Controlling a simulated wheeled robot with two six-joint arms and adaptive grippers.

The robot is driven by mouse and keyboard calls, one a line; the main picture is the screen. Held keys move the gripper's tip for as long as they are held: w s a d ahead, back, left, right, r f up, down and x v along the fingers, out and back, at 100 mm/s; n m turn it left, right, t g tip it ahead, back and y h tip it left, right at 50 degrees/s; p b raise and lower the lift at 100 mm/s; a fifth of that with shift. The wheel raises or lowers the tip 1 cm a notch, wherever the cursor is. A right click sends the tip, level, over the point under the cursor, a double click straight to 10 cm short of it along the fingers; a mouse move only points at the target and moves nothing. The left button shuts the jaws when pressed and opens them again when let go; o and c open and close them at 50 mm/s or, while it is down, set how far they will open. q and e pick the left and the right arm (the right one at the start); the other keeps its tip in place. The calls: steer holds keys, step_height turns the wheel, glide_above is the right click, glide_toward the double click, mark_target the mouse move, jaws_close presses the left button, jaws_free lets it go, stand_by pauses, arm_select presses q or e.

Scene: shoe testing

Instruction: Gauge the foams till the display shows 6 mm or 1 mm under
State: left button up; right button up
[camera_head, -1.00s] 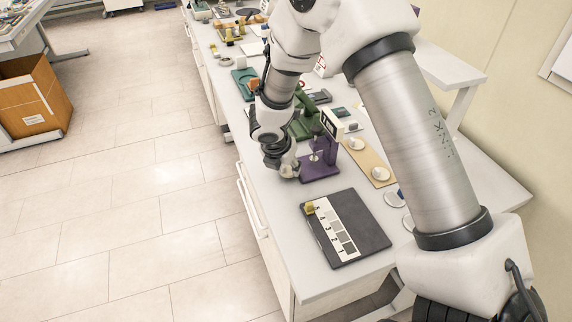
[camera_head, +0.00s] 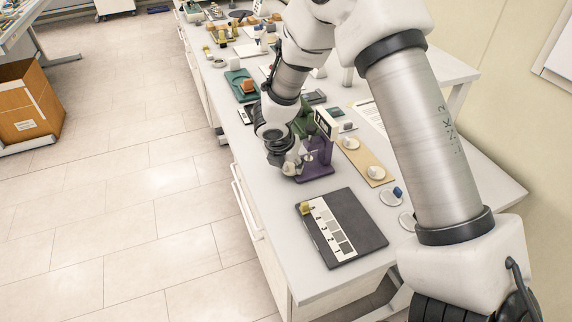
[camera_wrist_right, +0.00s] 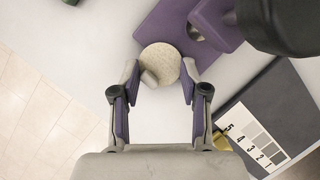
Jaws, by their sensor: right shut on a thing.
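My right gripper (camera_head: 291,166) is at the left side of the purple gauge (camera_head: 318,170) on the bench. In the right wrist view its two fingers (camera_wrist_right: 159,84) are shut on a round beige foam disc (camera_wrist_right: 166,58) with a small grey knob. The disc is at the edge of the gauge's purple base (camera_wrist_right: 168,22); I cannot tell whether it rests on it. The gauge's display (camera_head: 325,122) shows at its top, but its reading is too small to tell. More pale discs lie on a tan strip (camera_head: 362,158) right of the gauge. My left gripper is out of view.
A dark board (camera_head: 361,222) with a white numbered strip and a small yellow block (camera_head: 306,208) lies in front of the gauge. A green device (camera_head: 303,124) stands behind. White discs and a blue piece (camera_head: 397,192) lie at the right. Bare bench shows left of the board.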

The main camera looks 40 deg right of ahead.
steer(key=shift+s+d+b, duration=0.25)
steer(key=shift+d+b, duration=0.1)
steer(key=shift+d, duration=0.8)
steer(key=o, duration=0.8)
steer(key=v, duration=1.2)
